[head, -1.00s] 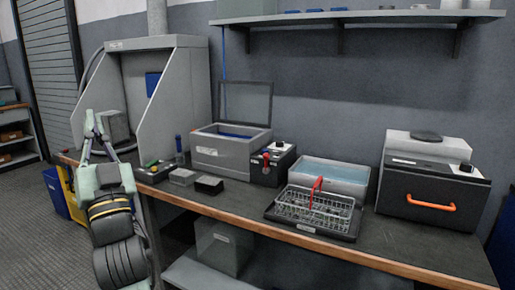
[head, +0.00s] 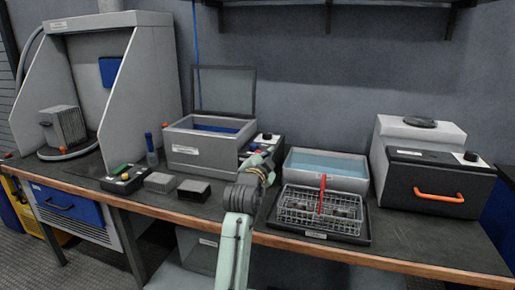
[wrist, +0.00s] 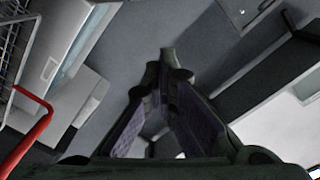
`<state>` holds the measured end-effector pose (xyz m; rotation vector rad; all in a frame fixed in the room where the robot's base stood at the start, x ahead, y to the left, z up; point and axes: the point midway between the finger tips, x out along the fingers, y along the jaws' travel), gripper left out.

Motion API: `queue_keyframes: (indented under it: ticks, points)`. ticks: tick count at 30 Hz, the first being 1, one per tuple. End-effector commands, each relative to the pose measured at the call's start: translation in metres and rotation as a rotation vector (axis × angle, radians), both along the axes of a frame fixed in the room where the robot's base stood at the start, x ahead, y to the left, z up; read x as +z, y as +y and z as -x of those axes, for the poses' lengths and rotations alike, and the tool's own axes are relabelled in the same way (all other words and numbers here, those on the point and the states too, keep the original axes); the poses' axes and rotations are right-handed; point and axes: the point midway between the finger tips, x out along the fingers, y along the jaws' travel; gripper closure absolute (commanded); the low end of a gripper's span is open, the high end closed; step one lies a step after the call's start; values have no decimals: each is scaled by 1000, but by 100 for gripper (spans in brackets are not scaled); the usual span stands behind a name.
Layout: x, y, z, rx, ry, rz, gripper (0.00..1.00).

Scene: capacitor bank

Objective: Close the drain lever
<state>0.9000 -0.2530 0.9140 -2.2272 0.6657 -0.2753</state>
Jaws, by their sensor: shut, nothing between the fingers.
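My gripper (head: 258,165) is in front of the black control box (head: 276,145), which stands to the right of the grey tank with the raised lid (head: 205,150). The box front is mostly hidden behind my gripper, and I cannot make out the drain lever's position. In the wrist view my gripper (wrist: 163,65) has its fingers together and holds nothing. Whether it touches the box cannot be told.
A wire basket (head: 310,208) with a red handle (head: 322,193) sits right of my arm; the handle shows in the wrist view (wrist: 30,140). A water-filled tray (head: 325,166) stands behind it. Small blocks (head: 193,190) lie on the left. A black unit with an orange handle (head: 438,197) stands right.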

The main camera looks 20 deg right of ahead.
Motion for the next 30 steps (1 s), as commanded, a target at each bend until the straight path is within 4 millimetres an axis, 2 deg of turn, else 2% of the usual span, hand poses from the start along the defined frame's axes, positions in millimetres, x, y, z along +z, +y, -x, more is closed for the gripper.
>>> queue_keyframes:
  ticks: [9,14,17,27,30]
  points:
    - [-1,-2,0,-3,2,-2,100]
    - [0,-6,-7,-3,3,-3,100]
    - [1,-14,-18,-3,4,-4,100]
    - [1,-51,-75,-3,4,-3,100]
    - [-4,-53,-87,0,6,-1,100]
